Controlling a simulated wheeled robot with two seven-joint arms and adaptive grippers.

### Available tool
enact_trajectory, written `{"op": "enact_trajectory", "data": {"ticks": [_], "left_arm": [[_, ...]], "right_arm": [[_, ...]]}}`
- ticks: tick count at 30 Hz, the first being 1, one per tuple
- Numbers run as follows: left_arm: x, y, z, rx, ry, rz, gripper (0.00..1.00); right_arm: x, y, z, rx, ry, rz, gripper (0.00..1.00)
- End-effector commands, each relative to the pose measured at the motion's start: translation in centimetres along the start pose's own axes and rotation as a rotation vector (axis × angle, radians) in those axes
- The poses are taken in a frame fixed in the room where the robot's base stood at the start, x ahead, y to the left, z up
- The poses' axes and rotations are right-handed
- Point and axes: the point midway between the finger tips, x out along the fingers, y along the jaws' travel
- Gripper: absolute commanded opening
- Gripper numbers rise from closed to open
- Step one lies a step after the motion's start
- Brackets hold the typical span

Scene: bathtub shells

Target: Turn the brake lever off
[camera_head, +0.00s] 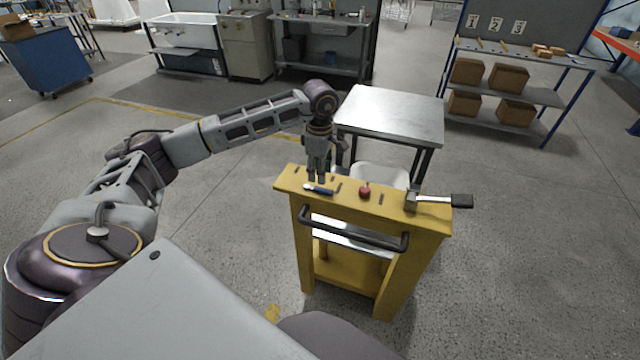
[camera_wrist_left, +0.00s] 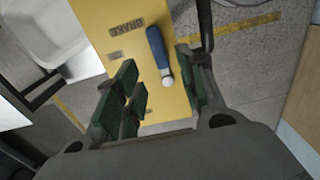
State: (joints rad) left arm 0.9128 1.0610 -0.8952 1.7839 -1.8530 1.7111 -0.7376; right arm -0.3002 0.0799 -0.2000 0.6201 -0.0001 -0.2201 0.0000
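The brake lever (camera_head: 320,190) lies along the near-left part of the yellow cart's top (camera_head: 346,196). In the left wrist view the lever (camera_wrist_left: 157,47) has a blue grip and a pale metal rounded end. Beside it on the yellow surface is a printed brake label (camera_wrist_left: 126,28), seen upside down. My left gripper (camera_head: 317,179) points down just above the lever. In the left wrist view my left gripper (camera_wrist_left: 160,82) is open, with green-padded fingers apart on both sides of the lever's metal end. I cannot tell whether they touch it. My right gripper is not in view.
A red knob (camera_head: 365,191) and a grey lever with a black grip (camera_head: 461,201) are farther right on the cart. A dark handlebar (camera_head: 352,238) runs along its near side. A metal table (camera_head: 391,114) stands behind. Open floor lies to the right.

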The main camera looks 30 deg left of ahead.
Motion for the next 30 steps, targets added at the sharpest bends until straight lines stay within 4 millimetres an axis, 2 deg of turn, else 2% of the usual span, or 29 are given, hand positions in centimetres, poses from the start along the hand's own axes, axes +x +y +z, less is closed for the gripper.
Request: {"op": "enact_trajectory", "data": {"ticks": [6,13,18,27,30], "left_arm": [[2.9,-0.1,0.0,-0.001,0.0,-0.003,0.39],[5.2,0.0,0.0,0.0,0.0,-0.002,0.39],[6.0,0.0,0.0,0.0,0.0,-0.001,0.39],[6.2,0.0,0.0,0.0,-0.001,0.0,0.39],[6.2,0.0,0.0,0.0,-0.001,0.0,0.28]], "right_arm": [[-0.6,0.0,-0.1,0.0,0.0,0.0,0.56],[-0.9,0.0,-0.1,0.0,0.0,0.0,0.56],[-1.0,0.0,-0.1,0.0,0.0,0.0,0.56],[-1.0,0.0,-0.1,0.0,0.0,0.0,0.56],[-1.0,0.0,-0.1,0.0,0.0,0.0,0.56]]}}
